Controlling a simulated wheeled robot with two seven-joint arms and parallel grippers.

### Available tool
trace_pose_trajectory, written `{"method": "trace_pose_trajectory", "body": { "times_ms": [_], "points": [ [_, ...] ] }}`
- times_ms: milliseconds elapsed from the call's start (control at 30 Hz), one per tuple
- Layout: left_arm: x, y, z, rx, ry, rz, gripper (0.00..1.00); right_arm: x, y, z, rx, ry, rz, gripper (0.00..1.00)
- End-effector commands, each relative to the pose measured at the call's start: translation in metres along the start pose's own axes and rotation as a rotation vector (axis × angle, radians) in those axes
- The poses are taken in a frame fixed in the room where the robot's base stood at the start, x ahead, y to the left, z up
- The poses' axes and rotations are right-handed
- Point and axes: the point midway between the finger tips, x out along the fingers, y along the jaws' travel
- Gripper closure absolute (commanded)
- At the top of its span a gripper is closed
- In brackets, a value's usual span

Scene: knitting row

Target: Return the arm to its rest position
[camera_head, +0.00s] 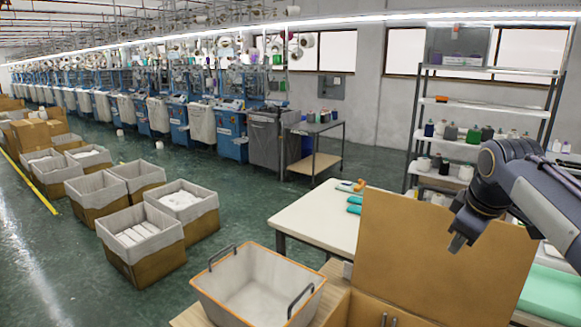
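My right arm (530,180) comes in from the right edge, bent, with its forearm reaching back toward the middle. My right gripper (458,243) points down in front of an upright brown board (420,262). I see nothing held in it. The fingers are small and dark, seen from the side, so I cannot tell whether they are open or shut. My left arm and gripper are not in view.
An empty white bin with an orange rim (201,287) stands at the front. Behind it is a cream table (310,218) with teal items. A shelf rack (412,140) stands at right. Lined boxes (150,262) and knitting machines line the left; green floor lies between.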

Motion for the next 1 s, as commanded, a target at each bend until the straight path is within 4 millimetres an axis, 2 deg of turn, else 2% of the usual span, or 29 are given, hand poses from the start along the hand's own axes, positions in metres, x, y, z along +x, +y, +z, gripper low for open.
{"method": "trace_pose_trajectory", "body": {
  "times_ms": [33, 167, 267, 300, 500, 600, 700, 767, 1000],
  "points": [
    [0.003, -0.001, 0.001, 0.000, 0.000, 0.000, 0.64, 0.001, -0.012, 0.013, 0.043, 0.021, -0.023, 0.67],
    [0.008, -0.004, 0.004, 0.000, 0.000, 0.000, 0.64, 0.003, -0.055, 0.047, 0.190, 0.084, -0.098, 0.67],
    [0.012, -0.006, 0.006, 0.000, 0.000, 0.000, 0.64, 0.007, -0.108, 0.078, 0.341, 0.135, -0.173, 0.67],
    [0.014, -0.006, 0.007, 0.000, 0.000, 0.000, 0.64, 0.010, -0.131, 0.090, 0.406, 0.152, -0.203, 0.67],
    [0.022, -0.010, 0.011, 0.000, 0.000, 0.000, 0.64, 0.032, -0.246, 0.141, 0.702, 0.192, -0.321, 0.67],
    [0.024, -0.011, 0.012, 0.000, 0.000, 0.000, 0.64, 0.045, -0.288, 0.157, 0.812, 0.190, -0.356, 0.67],
    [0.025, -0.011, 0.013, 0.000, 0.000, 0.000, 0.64, 0.055, -0.314, 0.167, 0.882, 0.186, -0.375, 0.67],
    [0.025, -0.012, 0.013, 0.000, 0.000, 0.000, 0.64, 0.058, -0.322, 0.170, 0.906, 0.184, -0.380, 0.67],
    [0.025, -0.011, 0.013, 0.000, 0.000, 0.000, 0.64, 0.060, -0.326, 0.172, 0.919, 0.181, -0.384, 0.67]
  ]
}}
